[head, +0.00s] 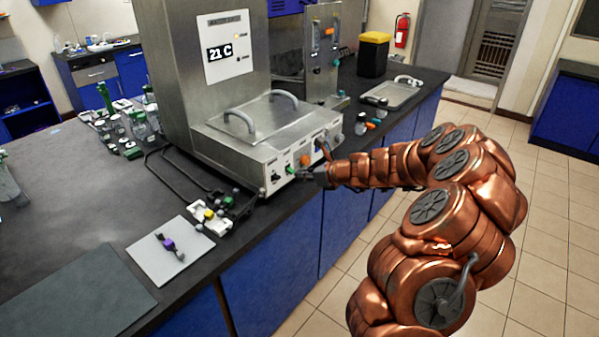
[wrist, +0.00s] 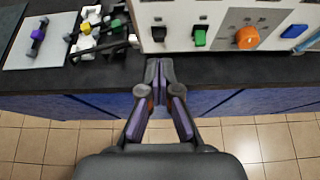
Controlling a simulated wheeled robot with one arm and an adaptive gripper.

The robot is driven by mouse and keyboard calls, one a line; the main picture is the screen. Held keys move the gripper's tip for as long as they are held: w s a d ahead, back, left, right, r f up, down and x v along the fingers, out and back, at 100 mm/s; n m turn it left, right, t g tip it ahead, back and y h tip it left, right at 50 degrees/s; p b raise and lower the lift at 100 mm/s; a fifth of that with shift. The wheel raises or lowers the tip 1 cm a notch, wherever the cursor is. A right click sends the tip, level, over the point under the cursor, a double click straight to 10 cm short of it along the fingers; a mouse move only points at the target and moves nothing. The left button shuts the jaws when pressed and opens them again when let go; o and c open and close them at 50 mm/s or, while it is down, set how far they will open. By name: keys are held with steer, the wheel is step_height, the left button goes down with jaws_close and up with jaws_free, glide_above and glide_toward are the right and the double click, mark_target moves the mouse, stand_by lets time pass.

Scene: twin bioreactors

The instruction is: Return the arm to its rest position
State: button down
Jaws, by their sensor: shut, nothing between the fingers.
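My arm is copper-coloured and reaches from the lower right of the head view towards the front of a steel machine (head: 285,158). My gripper (head: 308,178) is at the machine's front panel, small and partly unclear in the head view. In the wrist view my gripper (wrist: 158,70) has its two dark fingers together with nothing between them. The fingertips appear over the counter's front edge, just below the panel. A black switch (wrist: 159,34), a green switch (wrist: 199,37) and an orange knob (wrist: 247,38) are on the panel beyond the fingertips.
A white board (head: 150,264) with a purple-and-grey piece (head: 169,245) lies on the dark counter (head: 60,185). Connectors with a yellow part (head: 209,214) lie beside it. A black bin with a yellow lid (head: 373,55) stands farther back. The tiled floor (head: 555,240) at right is clear.

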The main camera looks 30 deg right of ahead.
stand_by(0.6)
steer(key=s+a+r+n+g+y, duration=0.1)
steer(key=s+a+r+n, duration=0.15)
steer(key=a, duration=0.35)
steer(key=s+a+r+n+g+y, duration=0.1)
steer(key=s+a+r+n+y, duration=0.1)
steer(key=a+n, duration=0.3)
steer(key=s+a+r+n+g+y, duration=0.1)
steer(key=s+a+r+n, duration=0.15)
steer(key=a, duration=0.45)
steer(key=s+a+r+n+g, duration=0.1)
steer(key=s+a+n+g, duration=0.4)
steer(key=s+a+n, duration=0.5)
steer(key=s+f+n+g+h, duration=0.1)
steer(key=s+n+g+h, duration=0.35)
steer(key=s, duration=1.05)
steer(key=s+d+f+n+h, duration=0.1)
steer(key=s+d+n+h, duration=0.1)
steer(key=s, duration=0.5)
steer(key=s+d+f+n+h, duration=0.1)
steer(key=s+d+n+h, duration=0.1)
steer(key=s+d+n, duration=0.3)
steer(key=shift+s+d+g, duration=0.35)
steer(key=shift+s+d, duration=0.3)
steer(key=shift+s, duration=0.35)
